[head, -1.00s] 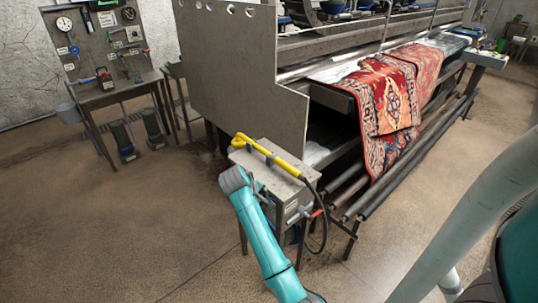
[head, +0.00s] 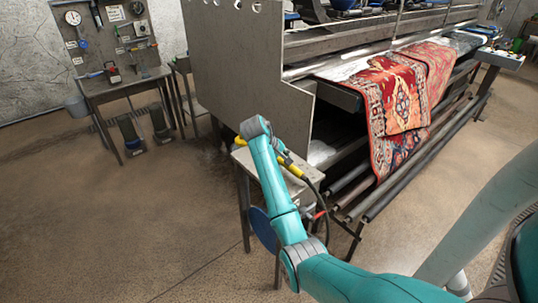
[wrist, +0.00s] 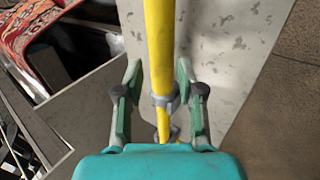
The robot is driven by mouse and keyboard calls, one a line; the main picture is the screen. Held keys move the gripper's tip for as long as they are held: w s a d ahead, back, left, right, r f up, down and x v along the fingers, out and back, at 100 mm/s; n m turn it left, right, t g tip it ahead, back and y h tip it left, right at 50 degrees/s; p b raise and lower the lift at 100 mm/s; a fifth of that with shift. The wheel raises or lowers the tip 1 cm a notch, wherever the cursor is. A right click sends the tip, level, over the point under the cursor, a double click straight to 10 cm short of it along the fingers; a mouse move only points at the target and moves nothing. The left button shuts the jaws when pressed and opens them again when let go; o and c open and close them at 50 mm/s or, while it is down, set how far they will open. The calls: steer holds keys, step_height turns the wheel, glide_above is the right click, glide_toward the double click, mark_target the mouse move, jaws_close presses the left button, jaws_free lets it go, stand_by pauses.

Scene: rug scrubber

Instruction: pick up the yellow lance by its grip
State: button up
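The yellow lance (head: 291,165) lies along the top of a small grey metal stand (head: 312,172) in the head view, partly hidden behind my arm. A black hose runs from its near end. In the wrist view the yellow lance (wrist: 160,45) runs upright through the middle of the picture, with grey clips around or under it. My gripper (wrist: 160,78) is open, with one finger on each side of the lance and a gap on both sides. I cannot tell how high the fingertips are above the stand. In the head view my gripper is hidden behind my arm.
A large grey machine (head: 240,70) with a red patterned rug (head: 388,95) stands close behind the stand. A round blue thing (head: 262,228) shows below the stand. A tool bench (head: 125,85) is at the back left. The floor (head: 120,220) on the left is clear.

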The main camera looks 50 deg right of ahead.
steer(key=shift+w+x, duration=0.15)
steer(key=shift+x, duration=1.15)
steer(key=shift+w+x, duration=0.2)
steer(key=shift+x, duration=1.15)
jaws_close()
